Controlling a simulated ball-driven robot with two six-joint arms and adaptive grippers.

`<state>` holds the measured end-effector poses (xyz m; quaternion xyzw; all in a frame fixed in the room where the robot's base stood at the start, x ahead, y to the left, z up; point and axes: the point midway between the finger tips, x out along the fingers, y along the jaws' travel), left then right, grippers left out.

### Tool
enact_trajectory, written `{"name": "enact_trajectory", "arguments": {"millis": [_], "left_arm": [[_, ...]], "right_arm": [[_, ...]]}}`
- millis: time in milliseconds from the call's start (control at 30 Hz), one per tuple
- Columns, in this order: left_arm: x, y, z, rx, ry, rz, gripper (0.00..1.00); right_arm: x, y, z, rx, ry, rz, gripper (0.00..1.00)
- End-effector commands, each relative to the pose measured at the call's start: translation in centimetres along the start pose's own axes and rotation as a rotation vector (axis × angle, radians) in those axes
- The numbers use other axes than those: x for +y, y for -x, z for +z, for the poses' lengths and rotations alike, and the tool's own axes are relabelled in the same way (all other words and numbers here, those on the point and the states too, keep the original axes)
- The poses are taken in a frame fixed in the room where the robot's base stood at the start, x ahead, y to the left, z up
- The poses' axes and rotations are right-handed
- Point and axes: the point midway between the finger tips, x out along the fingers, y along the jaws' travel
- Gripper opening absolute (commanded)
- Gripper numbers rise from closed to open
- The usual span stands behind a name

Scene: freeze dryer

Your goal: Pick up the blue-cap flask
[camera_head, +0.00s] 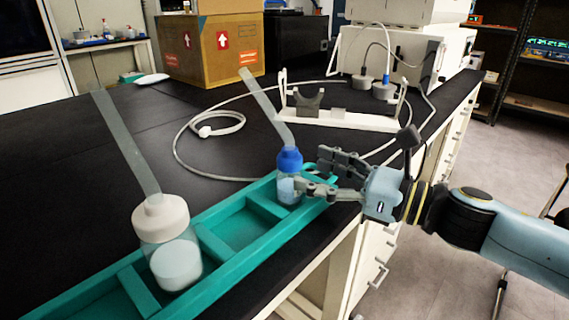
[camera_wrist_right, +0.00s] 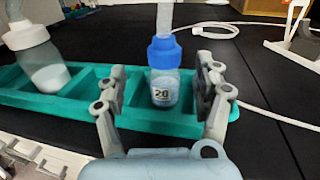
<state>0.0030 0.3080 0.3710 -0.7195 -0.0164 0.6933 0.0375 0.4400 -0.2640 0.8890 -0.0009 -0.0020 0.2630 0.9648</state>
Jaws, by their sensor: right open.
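The blue-cap flask (camera_head: 290,180) stands upright in the right end compartment of the green rack (camera_head: 222,262), with a clear strip rising from its cap. It also shows in the right wrist view (camera_wrist_right: 164,72), marked "20" and holding pale contents. My right gripper (camera_head: 318,176) is open, with one finger on either side of the flask in the right wrist view (camera_wrist_right: 162,88). I cannot tell whether the fingers touch the glass. A white-cap flask (camera_head: 168,245) stands in a compartment farther left in the rack. My left gripper is not in view.
A white stand (camera_head: 340,118) with a grey cradle sits behind the blue-cap flask. A white tube (camera_head: 180,150) loops across the black bench. A cardboard box (camera_head: 212,48) and a white machine (camera_head: 400,55) are at the back. The rack's middle compartment is empty.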

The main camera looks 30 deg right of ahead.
Motion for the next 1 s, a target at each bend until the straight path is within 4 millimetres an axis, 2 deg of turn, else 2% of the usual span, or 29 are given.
{"name": "enact_trajectory", "arguments": {"millis": [267, 433, 533, 833, 1000], "left_arm": [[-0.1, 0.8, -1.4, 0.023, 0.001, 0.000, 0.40], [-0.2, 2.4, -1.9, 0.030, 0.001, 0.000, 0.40], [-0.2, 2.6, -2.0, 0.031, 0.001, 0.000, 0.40], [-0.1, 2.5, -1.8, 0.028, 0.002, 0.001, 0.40], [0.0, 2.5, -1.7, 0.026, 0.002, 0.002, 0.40]], "right_arm": [[-0.2, -1.7, 0.4, 0.001, -0.003, -0.002, 0.68], [-0.8, -4.3, 1.4, -0.001, -0.004, -0.003, 0.68], [-0.7, -5.6, 1.1, 0.000, -0.005, -0.003, 0.68], [-0.7, -6.2, 0.7, 0.005, -0.004, -0.001, 0.68], [-0.7, -6.2, 0.7, 0.005, -0.004, -0.001, 0.48]]}}
